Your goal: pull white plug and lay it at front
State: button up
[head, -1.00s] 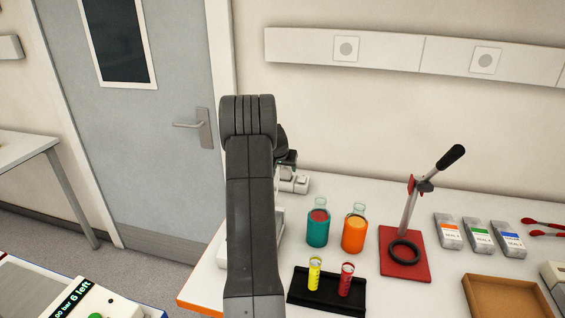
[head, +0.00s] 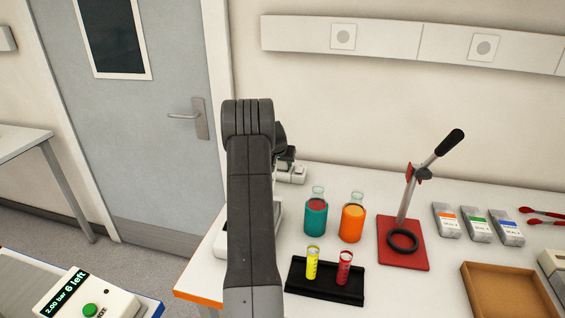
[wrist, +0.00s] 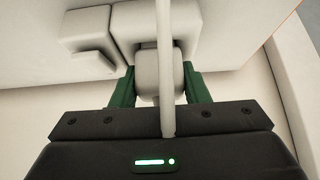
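The white plug (wrist: 158,78) is in the middle of the wrist view, with a pale cable running over it towards the camera. My gripper (wrist: 160,84) has its green fingers on both sides of the plug, close against it, and appears shut on it. Just beyond the plug is a white socket block (wrist: 135,22); I cannot tell whether the plug is fully seated in it. In the head view my gripper (head: 286,158) is at the back left of the table, beside the white block (head: 293,173), mostly hidden by my arm.
Teal (head: 314,218) and orange (head: 352,222) bottles stand right of my arm. A black rack (head: 325,287) with yellow and red tubes is in front. A red-based lever press (head: 403,255) and cardboard tray (head: 508,295) are farther right. A white switch block (wrist: 88,42) adjoins the socket.

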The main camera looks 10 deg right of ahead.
jog(key=shift+c, duration=0.5)
jog(key=shift+w+r, duration=0.1)
jog(key=shift+r, duration=0.25)
jog(key=shift+r, duration=0.2)
jog(key=shift+r, duration=0.15)
jog(key=shift+r+p, duration=0.6)
jog(key=shift+r, duration=1)
